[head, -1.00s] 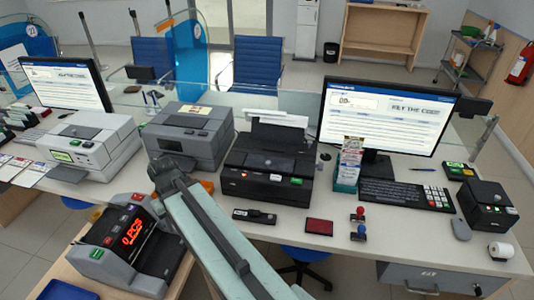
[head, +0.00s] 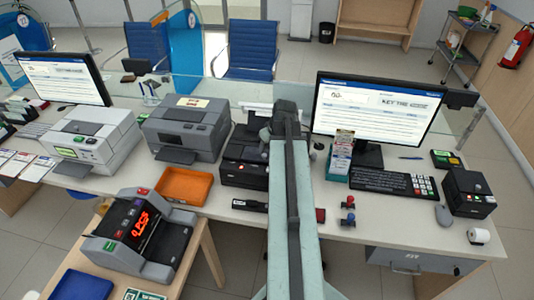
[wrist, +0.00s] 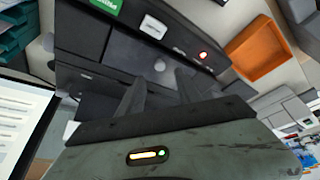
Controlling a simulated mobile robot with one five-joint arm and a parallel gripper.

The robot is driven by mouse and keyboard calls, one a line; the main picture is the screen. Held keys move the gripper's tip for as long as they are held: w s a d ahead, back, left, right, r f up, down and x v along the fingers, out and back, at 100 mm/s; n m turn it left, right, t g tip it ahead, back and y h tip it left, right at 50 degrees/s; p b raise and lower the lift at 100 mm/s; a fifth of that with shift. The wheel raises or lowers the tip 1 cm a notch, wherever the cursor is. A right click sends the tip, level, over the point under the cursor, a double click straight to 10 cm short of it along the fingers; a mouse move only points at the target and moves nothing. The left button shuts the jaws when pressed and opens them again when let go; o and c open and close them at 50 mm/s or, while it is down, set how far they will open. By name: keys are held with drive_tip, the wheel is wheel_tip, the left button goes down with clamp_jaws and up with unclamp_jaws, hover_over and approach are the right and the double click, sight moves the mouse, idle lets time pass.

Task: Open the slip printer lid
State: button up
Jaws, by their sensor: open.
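A black printer (head: 243,155) stands in the middle of the counter, its right part hidden behind my arm. In the wrist view its black top (wrist: 128,58) fills the upper middle, with a green label, a pale button and a red light along its front. A small grey round spot (wrist: 159,65) lies on this top, which looks closed. A smaller black device (head: 468,191) stands at the far right; no readable name tells which is the slip printer. My gripper (wrist: 158,90) is open and empty, its fingers over the middle printer's top; contact cannot be told.
A grey printer (head: 187,127) and an orange tray (head: 183,186) are left of the black printer. A monitor (head: 372,108), a leaflet holder (head: 340,158) and a keyboard (head: 393,182) are to its right. A banknote counter (head: 140,235) stands in front at left.

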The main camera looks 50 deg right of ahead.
sight(264, 155)
drive_tip(key=b+x, duration=0.4)
drive_tip(key=x, duration=0.2)
drive_tip(key=shift+r, duration=0.1)
drive_tip(key=shift+a, duration=0.1)
clamp_jaws()
idle(1.0)
